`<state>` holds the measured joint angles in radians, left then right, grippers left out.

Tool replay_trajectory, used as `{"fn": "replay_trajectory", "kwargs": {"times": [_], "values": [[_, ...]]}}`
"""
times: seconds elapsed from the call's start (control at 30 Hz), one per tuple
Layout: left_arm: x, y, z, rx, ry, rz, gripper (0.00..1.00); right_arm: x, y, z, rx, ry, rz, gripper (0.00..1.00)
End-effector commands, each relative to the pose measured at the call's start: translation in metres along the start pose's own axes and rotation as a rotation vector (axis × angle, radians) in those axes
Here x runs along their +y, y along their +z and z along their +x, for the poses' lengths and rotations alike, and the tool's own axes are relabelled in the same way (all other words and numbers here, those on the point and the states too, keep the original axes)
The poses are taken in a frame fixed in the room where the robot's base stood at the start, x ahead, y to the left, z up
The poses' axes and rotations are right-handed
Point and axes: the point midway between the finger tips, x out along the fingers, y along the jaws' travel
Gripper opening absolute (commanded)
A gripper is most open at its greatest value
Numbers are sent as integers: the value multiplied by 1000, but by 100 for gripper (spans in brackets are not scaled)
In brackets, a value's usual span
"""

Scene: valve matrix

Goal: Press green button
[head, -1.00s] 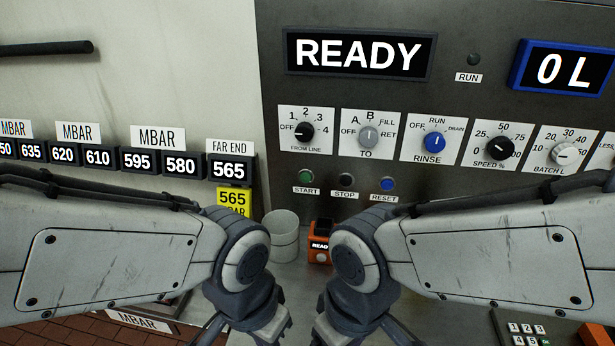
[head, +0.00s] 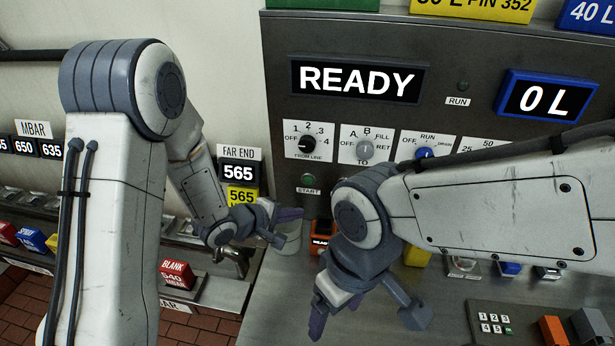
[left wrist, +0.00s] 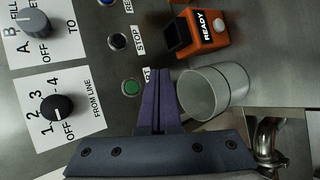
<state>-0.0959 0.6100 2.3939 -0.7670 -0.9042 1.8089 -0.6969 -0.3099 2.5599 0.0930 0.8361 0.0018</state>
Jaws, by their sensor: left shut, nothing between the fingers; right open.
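The green button (head: 308,180) sits on the grey panel above its START label, below the dial plates. It also shows in the left wrist view (left wrist: 131,87), unobstructed, just left of my purple fingertips. My left gripper (head: 298,213) is shut and empty, its fingers pointing right, a little below the button in the head view. In the left wrist view its fingers (left wrist: 160,78) partly cover the START label. I cannot tell how far they are from the panel. My right gripper (head: 366,318) is open and empty, low in front of the panel and pointing down.
A clear cup (left wrist: 215,90) and an orange READY device (left wrist: 200,32) stand close to my left fingers. The STOP button (left wrist: 117,41) is near too. Dials (head: 306,144) sit above. A keypad (head: 495,321) lies at the lower right.

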Motion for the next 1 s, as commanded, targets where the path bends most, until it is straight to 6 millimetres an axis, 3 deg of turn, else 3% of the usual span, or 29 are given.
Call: {"fn": "replay_trajectory", "kwargs": {"times": [0.37,0.77,1.0], "values": [[4,-4,5,1,-1,5,0,0,0,0,0,0,0,81],[31,-31,43,2,-1,7,0,0,0,-2,0,0,0,81],[44,-42,57,2,-3,5,0,-1,-1,-18,0,0,1,81]]}}
